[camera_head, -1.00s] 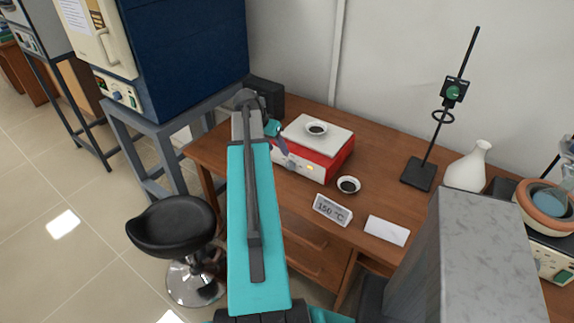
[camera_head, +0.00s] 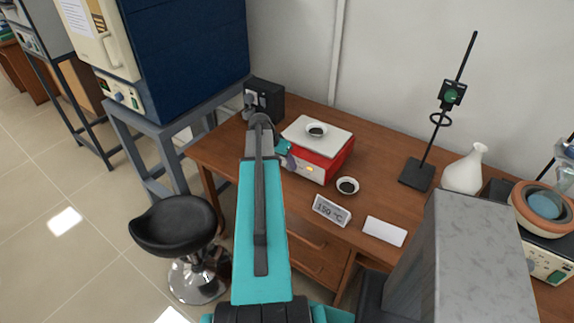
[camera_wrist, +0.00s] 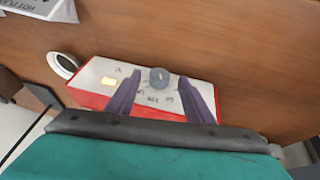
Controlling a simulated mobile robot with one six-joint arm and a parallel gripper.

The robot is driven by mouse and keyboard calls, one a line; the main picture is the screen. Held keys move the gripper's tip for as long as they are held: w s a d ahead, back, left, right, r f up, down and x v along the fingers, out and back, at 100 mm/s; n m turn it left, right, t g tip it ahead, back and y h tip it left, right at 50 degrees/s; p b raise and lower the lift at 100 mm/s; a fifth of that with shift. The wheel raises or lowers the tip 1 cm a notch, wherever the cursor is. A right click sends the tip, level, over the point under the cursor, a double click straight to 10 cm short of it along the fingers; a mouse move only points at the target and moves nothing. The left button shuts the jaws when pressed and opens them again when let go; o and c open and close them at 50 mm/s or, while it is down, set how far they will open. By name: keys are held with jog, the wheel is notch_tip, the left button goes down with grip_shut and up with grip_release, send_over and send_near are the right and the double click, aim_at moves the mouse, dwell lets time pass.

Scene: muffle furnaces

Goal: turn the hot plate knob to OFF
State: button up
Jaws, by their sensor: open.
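The hot plate (camera_head: 336,163) is a red box with a pale top plate, standing on the wooden desk. Its pale front panel also shows in the wrist view (camera_wrist: 105,70), with a small amber light and printed marks too blurred to read fully. The round grey knob (camera_wrist: 159,77) sits on that panel; its exact setting cannot be read. My gripper (camera_wrist: 160,79) is open, with one dark finger on each side of the knob in the picture. I cannot tell whether either finger touches it. In the head view my arm hides much of the gripper.
A small dark-filled dish (camera_head: 316,130) sits on the hot plate and another dish (camera_head: 347,186) on the desk (camera_head: 384,165). A 150 °C display (camera_head: 332,210), a white card (camera_head: 384,231) and a ring stand (camera_head: 417,173) are nearby. A black stool (camera_head: 175,225) stands at left.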

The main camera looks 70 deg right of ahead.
jog(key=shift+p+x, duration=0.4)
jog(key=shift+x, duration=1.1)
jog(key=shift+c, duration=0.5)
jog(key=c, duration=0.9)
jog(key=shift+c, duration=0.2)
